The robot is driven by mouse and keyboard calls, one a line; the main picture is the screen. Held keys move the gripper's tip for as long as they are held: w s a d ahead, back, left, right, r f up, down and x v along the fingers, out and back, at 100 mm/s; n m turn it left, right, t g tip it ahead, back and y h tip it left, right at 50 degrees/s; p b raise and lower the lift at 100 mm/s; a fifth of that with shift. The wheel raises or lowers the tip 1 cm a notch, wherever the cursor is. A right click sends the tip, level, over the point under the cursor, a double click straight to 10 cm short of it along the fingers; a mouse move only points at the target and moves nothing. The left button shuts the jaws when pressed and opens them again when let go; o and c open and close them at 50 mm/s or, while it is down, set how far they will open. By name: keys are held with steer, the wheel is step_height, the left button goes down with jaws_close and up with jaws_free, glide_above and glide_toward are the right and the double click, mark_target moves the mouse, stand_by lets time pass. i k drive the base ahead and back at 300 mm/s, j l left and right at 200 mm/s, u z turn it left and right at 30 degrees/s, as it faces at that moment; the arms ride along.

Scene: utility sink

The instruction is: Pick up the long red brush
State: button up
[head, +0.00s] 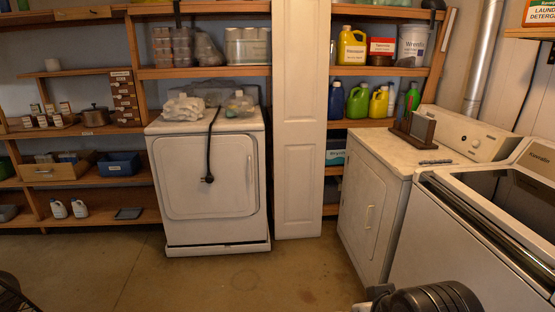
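I cannot make out a long red brush for certain. A small, dark, elongated item (435,162) lies flat on the pale top of the white cabinet (392,150) at the right; it is too small to tell whether it is a brush. A dark brown upright holder or frame (415,128) stands behind it on the same top. A dark ribbed part, likely of my arm, shows at the bottom edge right of centre. My gripper's fingers are not visible.
A washing machine (480,235) stands at the right, beside the cabinet. A white dryer (208,178) with a hanging black cord (211,150) stands left of centre. Shelves (205,72) with bottles and boxes line the back. The concrete floor (225,285) in front is clear.

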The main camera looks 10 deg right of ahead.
mark_target(411, 97)
steer(key=i, duration=1.1)
steer(key=i+z, duration=0.1)
steer(key=i, duration=1.05)
